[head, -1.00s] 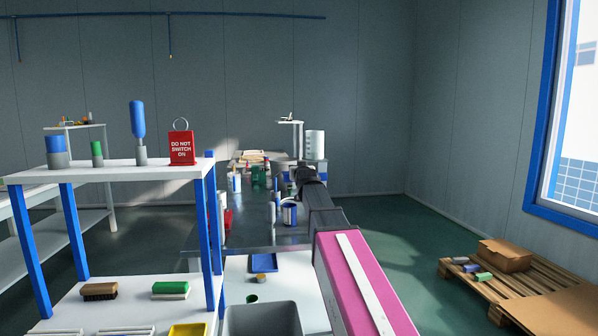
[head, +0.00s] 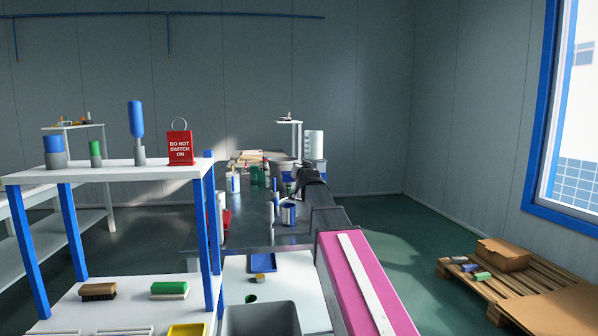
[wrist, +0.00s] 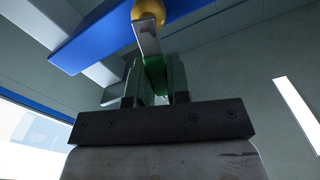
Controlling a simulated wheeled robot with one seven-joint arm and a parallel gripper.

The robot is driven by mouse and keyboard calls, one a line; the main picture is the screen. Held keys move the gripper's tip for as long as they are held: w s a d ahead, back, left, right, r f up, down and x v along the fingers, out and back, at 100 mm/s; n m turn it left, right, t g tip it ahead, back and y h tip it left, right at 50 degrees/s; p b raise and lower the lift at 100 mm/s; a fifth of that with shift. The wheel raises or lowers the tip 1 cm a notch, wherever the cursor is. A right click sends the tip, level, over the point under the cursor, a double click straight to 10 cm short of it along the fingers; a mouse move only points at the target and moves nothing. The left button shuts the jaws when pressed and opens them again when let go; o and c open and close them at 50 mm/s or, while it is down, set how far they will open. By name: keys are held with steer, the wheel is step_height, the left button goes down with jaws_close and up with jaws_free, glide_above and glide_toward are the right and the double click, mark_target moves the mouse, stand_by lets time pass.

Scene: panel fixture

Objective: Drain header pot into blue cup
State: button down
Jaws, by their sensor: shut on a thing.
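My gripper (wrist: 154,88) is shut on a green grip (wrist: 155,75) on a grey lever (wrist: 147,38), with a yellow ball (wrist: 149,11) at its far end in the wrist view. In the head view my arm reaches over the dark bench, and its end hides what the jaws hold. A blue and white cup-like container (head: 288,214) stands on the bench, left of my forearm. A pale cylinder (head: 314,144), perhaps the header pot, stands behind my arm's end. Whether any liquid runs is not visible.
Several small containers stand on the dark bench (head: 250,236). A white shelf (head: 110,170) with blue posts and a red lockout tag (head: 180,147) stands at left. A pallet (head: 490,290) with a box lies at right. The green floor between is clear.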

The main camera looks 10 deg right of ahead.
steer(key=shift+d+f+m, duration=0.55)
steer(key=shift+f+m, duration=0.2)
steer(key=shift+m, duration=1.65)
steer(key=shift+d+f+m, duration=0.5)
steer(key=shift+f+m, duration=0.2)
steer(key=shift+m, duration=1.7)
steer(key=shift+d+f+m, duration=0.55)
steer(key=shift+f+m, duration=0.2)
steer(key=shift+m, duration=1.65)
steer(key=shift+f, duration=0.1)
steer(key=c, duration=1.1)
jaws_free()
steer(key=s, duration=1.1)
